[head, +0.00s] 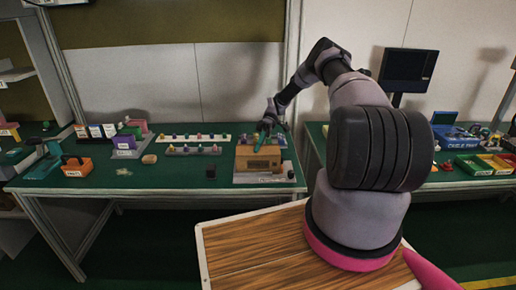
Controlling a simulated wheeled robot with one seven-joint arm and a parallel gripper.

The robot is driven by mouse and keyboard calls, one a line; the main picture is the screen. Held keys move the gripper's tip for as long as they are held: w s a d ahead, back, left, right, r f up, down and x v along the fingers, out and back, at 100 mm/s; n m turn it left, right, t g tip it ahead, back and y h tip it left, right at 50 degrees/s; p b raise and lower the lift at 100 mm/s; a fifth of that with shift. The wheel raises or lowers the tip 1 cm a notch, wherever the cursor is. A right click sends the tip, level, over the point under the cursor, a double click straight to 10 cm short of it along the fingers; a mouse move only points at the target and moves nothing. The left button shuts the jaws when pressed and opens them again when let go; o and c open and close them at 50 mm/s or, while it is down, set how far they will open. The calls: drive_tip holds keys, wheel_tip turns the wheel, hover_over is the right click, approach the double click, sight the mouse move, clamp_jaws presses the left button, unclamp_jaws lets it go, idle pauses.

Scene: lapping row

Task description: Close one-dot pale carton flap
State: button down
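A tan carton (258,163) stands on a pale board (267,180) near the right end of the left green-topped bench. A dark mark shows on its front, too small to read, and I cannot make out any dots or the angle of its flap. My gripper (265,131) is above the carton's top, reaching down from the upper right. A thin teal piece (260,142) shows at the gripper's end, over the carton's top. I cannot tell whether the gripper holds it, touches the carton, or is open or shut.
Two rails with small coloured knobs (193,150) lie left of the carton. A monitor (408,68) and a blue bin (457,138) are on the right bench. The left bench's front strip is mostly clear.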

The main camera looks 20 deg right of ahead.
drive_tip(key=c, duration=1.1)
unclamp_jaws()
drive_tip(key=shift+o, duration=0.2)
drive_tip(key=shift+t, duration=0.3)
